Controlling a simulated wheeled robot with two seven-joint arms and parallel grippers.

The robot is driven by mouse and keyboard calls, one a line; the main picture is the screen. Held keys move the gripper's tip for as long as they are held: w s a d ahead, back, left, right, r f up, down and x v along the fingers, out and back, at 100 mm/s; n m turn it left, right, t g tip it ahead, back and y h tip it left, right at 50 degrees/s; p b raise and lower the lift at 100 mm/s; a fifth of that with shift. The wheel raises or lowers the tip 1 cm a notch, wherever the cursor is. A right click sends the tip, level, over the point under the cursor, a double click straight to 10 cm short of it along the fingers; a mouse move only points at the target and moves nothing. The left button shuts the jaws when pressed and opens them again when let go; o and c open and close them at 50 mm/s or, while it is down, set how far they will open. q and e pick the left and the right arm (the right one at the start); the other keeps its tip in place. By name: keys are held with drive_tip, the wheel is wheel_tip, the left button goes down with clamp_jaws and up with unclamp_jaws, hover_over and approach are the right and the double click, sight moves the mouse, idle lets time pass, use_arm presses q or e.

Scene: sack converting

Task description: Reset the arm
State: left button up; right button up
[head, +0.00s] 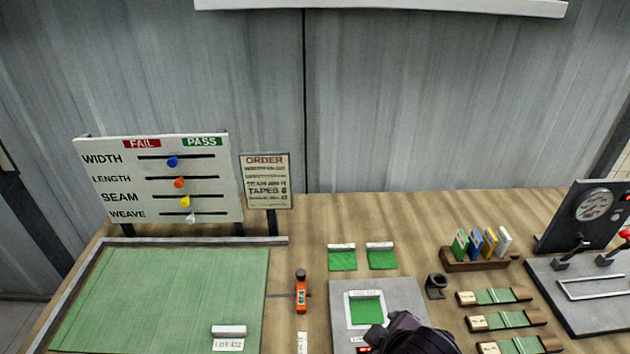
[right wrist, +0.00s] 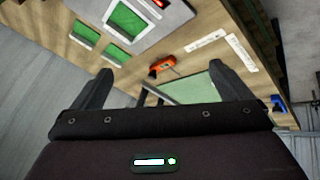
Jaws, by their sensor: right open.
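My right gripper (right wrist: 166,82) is open, with its two dark fingers spread apart and nothing between them. In the head view the dark end of my right arm (head: 410,338) shows at the bottom edge, in front of the grey plate (head: 405,300). The fingertips are not clear there. My left gripper is in neither view.
A FAIL/PASS board (head: 160,185) and an ORDER sign (head: 266,185) stand behind the green mat (head: 160,290). An orange tool (head: 301,292) lies right of the mat. A card rack (head: 480,255), several wooden strips (head: 495,296) and a dark machine (head: 590,215) are at right.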

drive_tip(key=s+d+f+m+g+h, duration=0.1)
drive_tip(key=s+d+f+m+g, duration=0.15)
drive_tip(key=s+d+m, duration=0.45)
wheel_tip(320, 180, down, 35)
drive_tip(key=s+d+m+g+b, duration=0.1)
drive_tip(key=d+g+b, duration=0.1)
drive_tip(key=b, duration=0.3)
drive_tip(key=s+d+f+b, duration=0.3)
drive_tip(key=s+f+b, duration=0.1)
drive_tip(key=s+f, duration=1.6)
wheel_tip(320, 180, down, 3)
drive_tip(key=shift+f+g+h, duration=0.15)
drive_tip(key=shift+g+h, duration=0.15)
drive_tip(key=shift+g, duration=0.05)
